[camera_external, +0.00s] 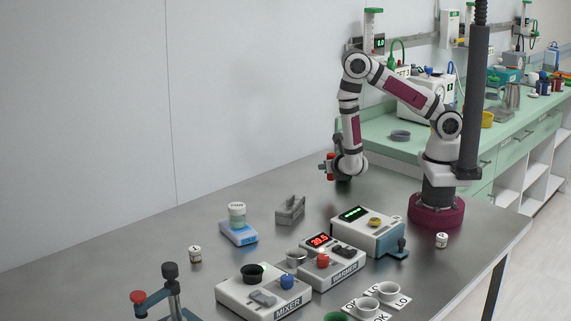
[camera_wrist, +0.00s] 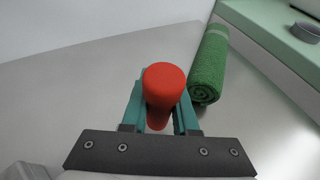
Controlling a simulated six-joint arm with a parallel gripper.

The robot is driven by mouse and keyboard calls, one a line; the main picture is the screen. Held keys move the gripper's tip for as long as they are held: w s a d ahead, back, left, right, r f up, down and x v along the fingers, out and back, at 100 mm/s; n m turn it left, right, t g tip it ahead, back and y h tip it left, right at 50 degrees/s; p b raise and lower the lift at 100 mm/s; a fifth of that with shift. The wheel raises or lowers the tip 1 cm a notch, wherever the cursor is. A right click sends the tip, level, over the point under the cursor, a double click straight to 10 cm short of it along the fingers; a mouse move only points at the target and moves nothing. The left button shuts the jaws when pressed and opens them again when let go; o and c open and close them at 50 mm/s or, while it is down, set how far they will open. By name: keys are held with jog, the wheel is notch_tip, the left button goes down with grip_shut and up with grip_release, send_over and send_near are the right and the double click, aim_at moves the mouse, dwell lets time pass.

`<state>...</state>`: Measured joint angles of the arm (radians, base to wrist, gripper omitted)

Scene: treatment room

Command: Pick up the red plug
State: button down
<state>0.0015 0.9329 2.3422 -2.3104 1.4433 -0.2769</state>
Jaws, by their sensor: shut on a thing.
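The red plug (camera_wrist: 164,84) has a rounded top and stands between the two teal fingers of my gripper (camera_wrist: 162,104) in the wrist view. The fingers are shut on its sides, and its lower part is partly hidden between them. In the external view my gripper (camera_external: 326,168) hangs low at the back of the steel table, left of my base. Small red patches show there, but I cannot tell which is the plug. How far the plug is above the table is unclear.
A rolled green towel (camera_wrist: 209,66) lies just right of the plug in the wrist view. A grey holder (camera_external: 290,210), a scale with a jar (camera_external: 237,214), a warmer (camera_external: 335,268) and a mixer (camera_external: 262,295) stand on the table.

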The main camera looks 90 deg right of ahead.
notch_tip(320, 180, up, 6)
jog(key=shift+f, duration=0.15)
dwell(0.5)
